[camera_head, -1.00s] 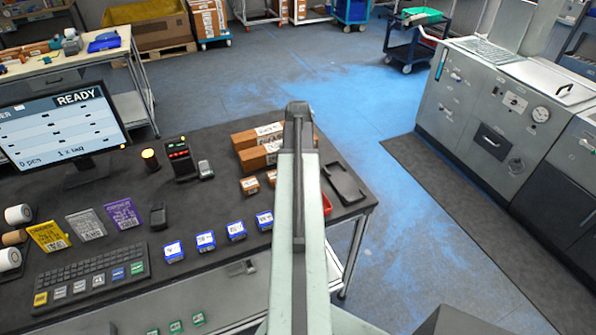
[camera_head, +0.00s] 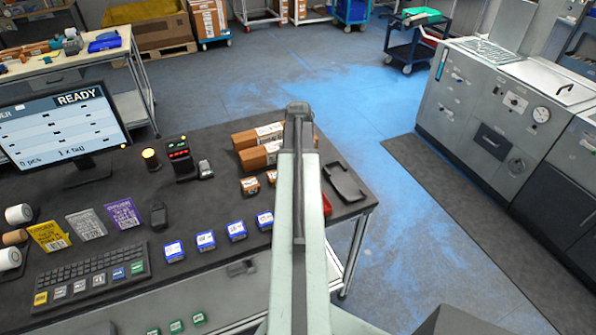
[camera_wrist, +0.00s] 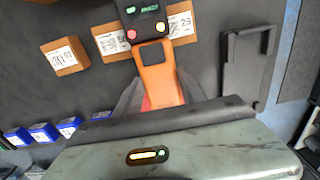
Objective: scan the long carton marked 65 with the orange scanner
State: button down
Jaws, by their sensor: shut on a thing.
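The orange scanner (camera_wrist: 157,72) is in my gripper (camera_wrist: 160,96), which is shut on its handle in the wrist view. The scanner's dark head with red, yellow and green lights points away from me, over the small cartons. Two long brown cartons lie near the back of the dark table in the head view, a rear one (camera_head: 257,136) and a front one (camera_head: 258,157). Their right ends are partly behind my arm. I cannot read a 65 on either. My gripper and the scanner are hidden behind my arm in the head view.
Small cartons marked 87 (camera_wrist: 66,57) and 29 (camera_wrist: 181,27) flank another behind the scanner head. Blue boxes (camera_head: 205,241) stand in a row in front. A dark tray (camera_head: 344,182) lies at the right edge. The monitor (camera_head: 62,118) reads READY.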

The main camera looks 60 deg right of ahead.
jog(key=shift+r, duration=0.1)
jog(key=shift+w+d+r+p, duration=0.1)
jog(key=shift+w+r+p, duration=0.05)
jog(key=shift+r+p, duration=0.45)
jog(key=shift+w+d+r+p, duration=0.1)
jog(key=shift+r+p, duration=0.4)
jog(key=shift+p, duration=0.15)
jog(key=shift+f, duration=0.1)
dwell(0.4)
jog(key=shift+w+d+g+y, duration=0.25)
jog(key=shift+g+y, duration=0.25)
jog(key=shift+g, duration=0.2)
jog(key=shift+s+a+r+g+y, duration=0.15)
jog(key=shift+a+r+g+y, duration=0.05)
jog(key=shift+r+g+y, duration=0.1)
dwell(0.6)
